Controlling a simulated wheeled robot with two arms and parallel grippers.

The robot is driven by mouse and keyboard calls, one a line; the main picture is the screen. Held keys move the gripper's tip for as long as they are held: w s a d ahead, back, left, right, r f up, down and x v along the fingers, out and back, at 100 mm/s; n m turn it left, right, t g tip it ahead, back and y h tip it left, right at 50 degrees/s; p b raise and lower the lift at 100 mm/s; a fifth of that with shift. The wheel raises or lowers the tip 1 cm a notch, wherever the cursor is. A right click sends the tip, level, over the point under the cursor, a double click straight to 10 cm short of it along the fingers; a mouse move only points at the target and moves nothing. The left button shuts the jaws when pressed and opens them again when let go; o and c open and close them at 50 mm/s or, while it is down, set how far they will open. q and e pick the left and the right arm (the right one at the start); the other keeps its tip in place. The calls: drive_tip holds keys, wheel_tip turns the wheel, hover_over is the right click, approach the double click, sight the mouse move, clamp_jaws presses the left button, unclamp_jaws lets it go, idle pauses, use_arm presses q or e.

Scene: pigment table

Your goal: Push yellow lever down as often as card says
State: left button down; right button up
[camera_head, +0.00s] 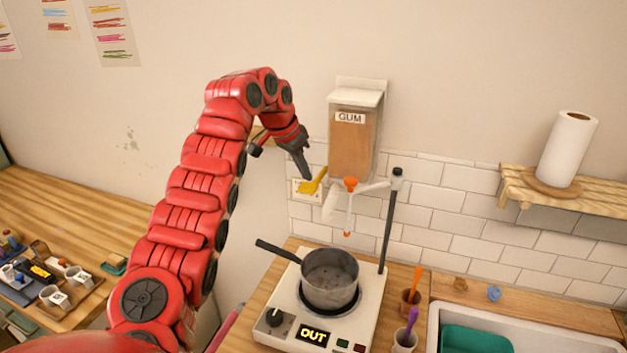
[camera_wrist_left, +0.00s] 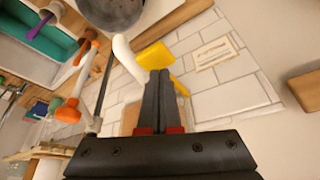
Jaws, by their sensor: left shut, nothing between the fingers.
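The yellow lever (camera_head: 315,183) sticks out at the lower left of the dispenser labelled GUM (camera_head: 352,148), sloping down to the left. My left gripper (camera_head: 305,175) is shut and empty, fingers pointing down, just above and left of the lever. In the left wrist view the shut fingers (camera_wrist_left: 160,78) overlap the yellow lever (camera_wrist_left: 155,55), hiding part of it; I cannot tell whether they touch. A small card (camera_head: 301,193) is on the tiled wall behind the lever; it also shows in the left wrist view (camera_wrist_left: 215,53), its marks too small to read. My right gripper is out of view.
A pot (camera_head: 330,280) stands on a hot plate (camera_head: 284,320) whose display reads OUT, below the dispenser's orange-tipped spout (camera_head: 349,205). A dark upright rod (camera_head: 391,220) stands right of it. Cups with orange and purple tools and a sink (camera_head: 435,325) are farther right.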

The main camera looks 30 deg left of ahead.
sight(303, 186)
use_arm(q)
drive_tip(key=shift+f, duration=0.15)
drive_tip(key=shift+f+b, duration=2.5)
drive_tip(key=shift+f, duration=0.2)
drive_tip(key=shift+r, duration=0.1)
drive_tip(key=shift+r+p, duration=2.8)
drive_tip(key=shift+r, duration=1.4)
